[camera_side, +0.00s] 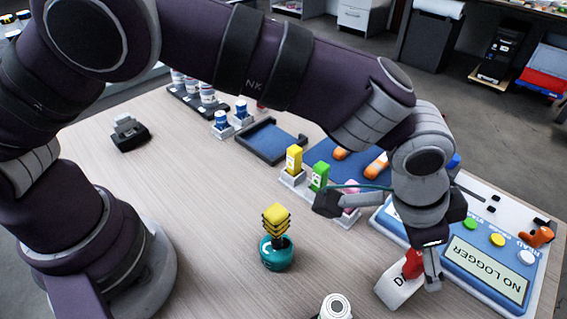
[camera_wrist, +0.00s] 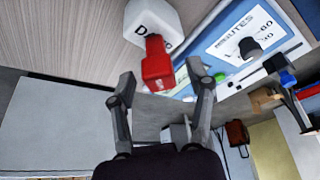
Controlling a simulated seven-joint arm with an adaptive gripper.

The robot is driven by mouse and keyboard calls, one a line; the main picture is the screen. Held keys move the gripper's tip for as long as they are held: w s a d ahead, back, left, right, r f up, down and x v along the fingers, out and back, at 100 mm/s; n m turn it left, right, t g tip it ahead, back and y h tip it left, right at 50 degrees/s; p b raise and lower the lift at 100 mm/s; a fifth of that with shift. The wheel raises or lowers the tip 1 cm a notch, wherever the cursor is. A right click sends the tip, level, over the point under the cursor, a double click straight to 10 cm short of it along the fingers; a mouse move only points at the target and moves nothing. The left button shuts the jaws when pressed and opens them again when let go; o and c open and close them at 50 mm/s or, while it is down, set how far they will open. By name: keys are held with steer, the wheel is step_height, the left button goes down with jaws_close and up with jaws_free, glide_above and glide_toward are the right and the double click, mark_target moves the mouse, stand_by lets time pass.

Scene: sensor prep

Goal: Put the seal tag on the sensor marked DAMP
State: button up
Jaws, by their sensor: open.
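A white sensor block (camera_side: 394,292) with a dark letter D stands at the front right of the table, by the blue panel; the rest of its marking is hidden. It also shows in the wrist view (camera_wrist: 150,18). A red piece (camera_side: 412,264), which looks like the seal tag, is at the block's end; it also shows in the wrist view (camera_wrist: 157,66). I cannot tell whether it is fastened. My gripper (camera_side: 428,265) is open close to the red piece. In the wrist view, my fingertips (camera_wrist: 162,78) are spread apart, with the red piece just ahead between them.
A blue panel (camera_side: 462,283) reading NO LOGGER, with coloured buttons, lies right beside my gripper. A teal pot with a yellow stacked top (camera_side: 276,250) stands mid-table. Yellow (camera_side: 294,158) and green (camera_side: 320,176) blocks stand behind.

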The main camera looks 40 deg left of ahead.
steer(key=shift+r, duration=0.1)
steer(key=v, duration=1.2)
steer(key=a+r+n+t+y, duration=0.1)
steer(key=a+r+n, duration=0.3)
steer(key=a, duration=1.2)
steer(key=s+a+f+n+t+y, duration=0.1)
steer(key=s+a+n, duration=0.4)
steer(key=a, duration=0.5)
steer(key=shift+s+a+f+y, duration=0.35)
steer(key=shift+s+f+y, duration=0.25)
steer(key=shift+s+f, duration=0.45)
steer(key=shift+r, duration=0.15)
